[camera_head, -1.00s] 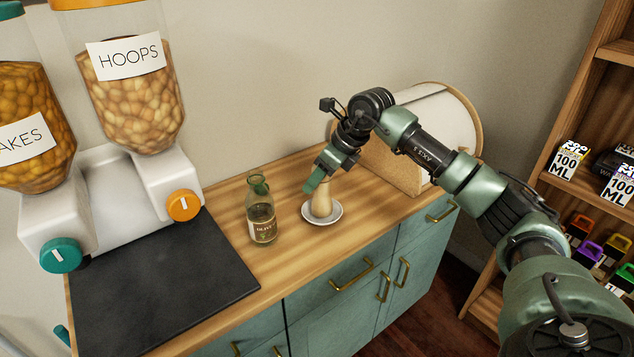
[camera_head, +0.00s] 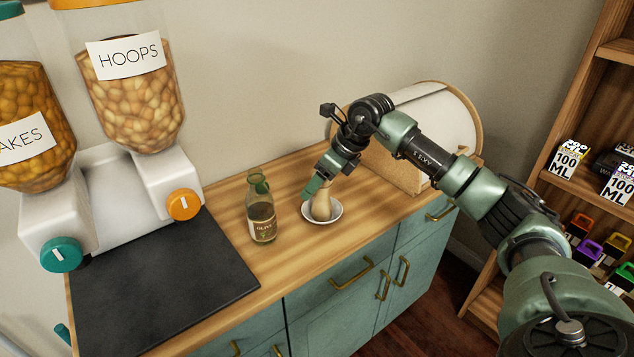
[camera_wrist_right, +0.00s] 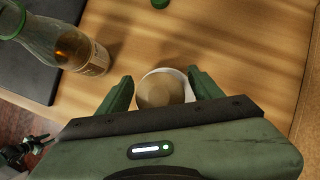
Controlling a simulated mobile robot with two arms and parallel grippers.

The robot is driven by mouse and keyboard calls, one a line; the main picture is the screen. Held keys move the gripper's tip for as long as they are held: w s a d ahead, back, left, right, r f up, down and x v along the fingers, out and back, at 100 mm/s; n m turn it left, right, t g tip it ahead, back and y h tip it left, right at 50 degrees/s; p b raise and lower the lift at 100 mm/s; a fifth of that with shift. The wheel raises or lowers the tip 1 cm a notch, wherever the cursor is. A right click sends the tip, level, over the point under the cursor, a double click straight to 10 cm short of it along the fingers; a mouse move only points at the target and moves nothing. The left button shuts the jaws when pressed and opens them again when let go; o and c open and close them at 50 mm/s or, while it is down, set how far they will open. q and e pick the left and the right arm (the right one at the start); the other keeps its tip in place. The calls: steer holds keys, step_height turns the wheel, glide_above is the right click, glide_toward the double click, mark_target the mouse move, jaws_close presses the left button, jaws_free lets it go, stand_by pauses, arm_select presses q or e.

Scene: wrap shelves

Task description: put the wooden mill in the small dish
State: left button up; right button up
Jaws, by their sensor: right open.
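The wooden mill (camera_head: 321,206) stands in the small white dish (camera_head: 334,215) on the counter. In the right wrist view the mill's round top (camera_wrist_right: 158,90) shows between my open fingers, with the rim of the dish (camera_wrist_right: 183,78) behind it. My right gripper (camera_head: 316,188) is open, pointing down around or just above the mill's top; the fingers (camera_wrist_right: 160,92) show a gap on both sides of it. The mill's lower part is partly hidden by the dish rim. My left gripper is not in view.
A glass olive oil bottle (camera_head: 261,215) stands left of the dish. A bread bin (camera_head: 405,160) is behind my right arm. A black mat (camera_head: 160,285) and cereal dispensers (camera_head: 130,95) fill the left. A shelf (camera_head: 590,185) stands at right.

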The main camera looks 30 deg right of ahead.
steer(key=b+v, duration=0.1)
steer(key=v, duration=1)
steer(key=shift+s+r, duration=0.15)
steer(key=shift+r, duration=0.2)
